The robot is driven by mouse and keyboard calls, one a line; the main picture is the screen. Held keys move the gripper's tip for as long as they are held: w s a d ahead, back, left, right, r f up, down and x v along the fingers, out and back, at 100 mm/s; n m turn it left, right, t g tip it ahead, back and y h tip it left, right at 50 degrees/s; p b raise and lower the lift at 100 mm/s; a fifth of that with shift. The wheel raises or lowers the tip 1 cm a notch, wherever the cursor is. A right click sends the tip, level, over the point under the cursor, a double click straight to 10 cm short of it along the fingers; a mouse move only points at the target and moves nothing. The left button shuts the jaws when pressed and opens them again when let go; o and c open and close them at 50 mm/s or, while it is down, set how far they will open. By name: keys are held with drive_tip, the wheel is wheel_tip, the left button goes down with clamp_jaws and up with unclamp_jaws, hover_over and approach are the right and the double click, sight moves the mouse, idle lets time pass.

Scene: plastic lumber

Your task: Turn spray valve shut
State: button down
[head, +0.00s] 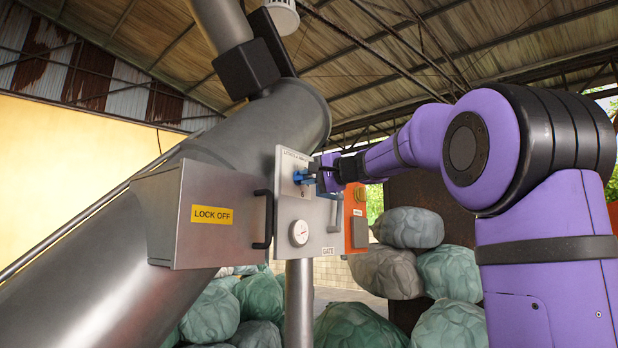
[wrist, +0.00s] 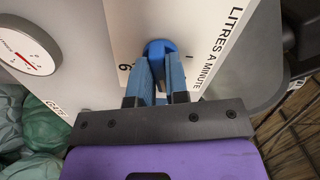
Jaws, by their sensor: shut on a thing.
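The spray valve is a blue knob (wrist: 160,48) on a pale panel marked "LITRES A MINUTE"; a "6" shows beside it in the wrist view. In the head view the blue valve (head: 301,177) is small and partly hidden by my gripper. My gripper (wrist: 160,75) is shut on the blue knob, its two blue-padded fingers on either side of it. In the head view my gripper (head: 314,172) reaches the panel from the right. The knob's pointer and exact setting are hidden by the fingers.
A round gauge (head: 299,233) and a "GATE" label sit low on the panel (head: 287,205). A grey box marked "LOCK OFF" (head: 212,214) with a black handle (head: 263,219) stands left. An orange box (head: 356,205) is right. Several wrapped bales (head: 408,228) lie behind.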

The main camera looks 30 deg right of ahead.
drive_tip(key=n, duration=0.7)
drive_tip(key=shift+w+f, duration=0.1)
drive_tip(key=shift+f, duration=0.15)
drive_tip(key=shift+d+n, duration=0.2)
drive_tip(key=shift+n, duration=3.5)
drive_tip(key=shift+f, duration=0.1)
drive_tip(key=c, duration=1.1)
unclamp_jaws()
